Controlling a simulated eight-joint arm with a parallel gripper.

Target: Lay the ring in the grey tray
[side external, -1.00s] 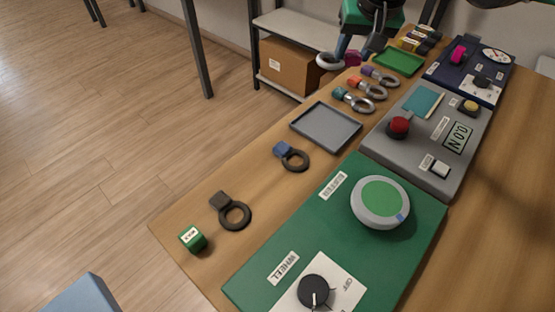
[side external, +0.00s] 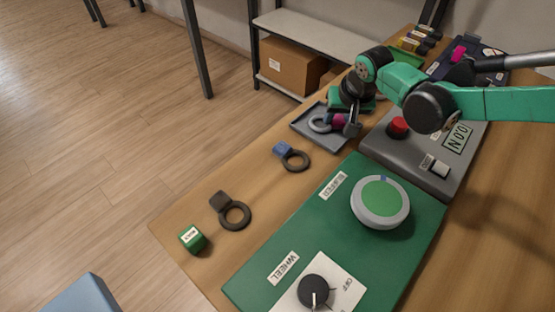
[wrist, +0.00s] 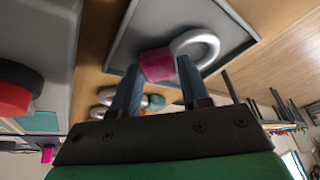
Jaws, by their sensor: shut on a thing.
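My gripper (side external: 345,122) is shut on the magenta block (side external: 339,120) of a light grey ring (side external: 319,124). In the side view, the ring is over the grey tray (side external: 304,130), toward its right half. The wrist view shows both fingers, with the gripper (wrist: 158,75) closed on the magenta block (wrist: 157,64) and the ring (wrist: 210,47) sticking out past them. The tray's rim (wrist: 112,58) surrounds the ring in that view. I cannot tell whether the ring touches the tray floor. My arm hides the tray's back right part.
A blue-tabbed dark ring (side external: 295,161), a black-tabbed ring (side external: 235,215) and a green block (side external: 193,239) lie in front of the tray. A grey panel with a red button (side external: 398,126) is at right; a green panel holds a round dial (side external: 380,203).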

